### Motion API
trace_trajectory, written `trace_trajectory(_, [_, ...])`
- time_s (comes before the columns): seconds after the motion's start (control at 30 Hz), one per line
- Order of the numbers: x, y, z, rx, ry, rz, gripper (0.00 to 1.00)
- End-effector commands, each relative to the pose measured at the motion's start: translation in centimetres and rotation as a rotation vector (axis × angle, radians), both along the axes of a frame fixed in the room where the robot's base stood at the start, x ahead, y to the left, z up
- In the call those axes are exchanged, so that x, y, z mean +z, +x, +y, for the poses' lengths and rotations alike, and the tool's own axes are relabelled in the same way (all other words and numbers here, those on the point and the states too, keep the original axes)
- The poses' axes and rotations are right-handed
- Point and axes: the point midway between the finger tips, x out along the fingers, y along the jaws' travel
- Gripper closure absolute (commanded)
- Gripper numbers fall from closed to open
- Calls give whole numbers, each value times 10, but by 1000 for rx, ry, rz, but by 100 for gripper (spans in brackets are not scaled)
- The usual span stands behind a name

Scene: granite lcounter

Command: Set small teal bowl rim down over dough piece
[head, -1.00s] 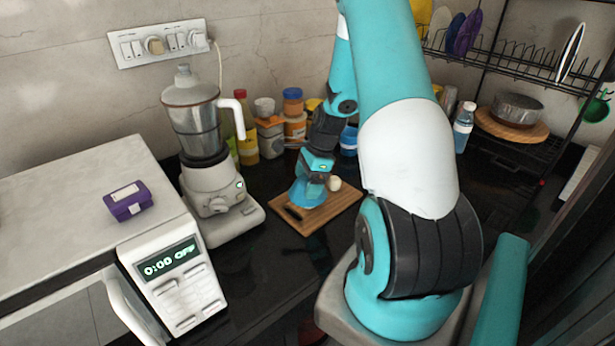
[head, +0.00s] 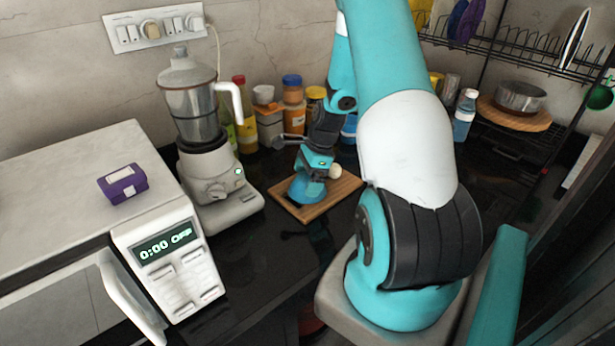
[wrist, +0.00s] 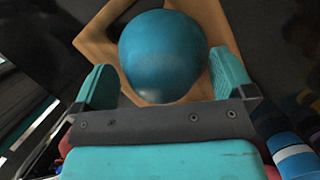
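The small teal bowl (wrist: 162,52) shows its rounded outside in the wrist view, with no inside visible. In the head view the bowl (head: 303,191) appears rim down over a wooden board (head: 338,197). My gripper (wrist: 163,62) has its fingers spread wide, one on each side of the bowl; I cannot tell whether they touch it. In the head view my gripper (head: 314,172) is right above the bowl. A cream round lump (head: 335,171), perhaps the dough piece, shows beside my gripper at the board's far side. What is under the bowl is hidden.
A mixer grinder (head: 212,182) stands left of the board, and a white appliance (head: 165,255) is nearer. Jars and bottles (head: 293,115) stand close behind the board. A metal pan (head: 520,96) is at the right. Dark counter (head: 265,255) in front is clear.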

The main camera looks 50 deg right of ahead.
Motion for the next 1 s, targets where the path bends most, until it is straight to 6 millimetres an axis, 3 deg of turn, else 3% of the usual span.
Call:
trace_trajectory(0.2, [2, 0, -1, 0, -1, -1, 0])
trace_trajectory(0.37, [20, -3, -6, -1, -3, -2, 0])
trace_trajectory(0.8, [123, -23, -33, -2, -4, -4, 0])
trace_trajectory(1.0, [155, -29, -40, -1, -2, -2, 0])
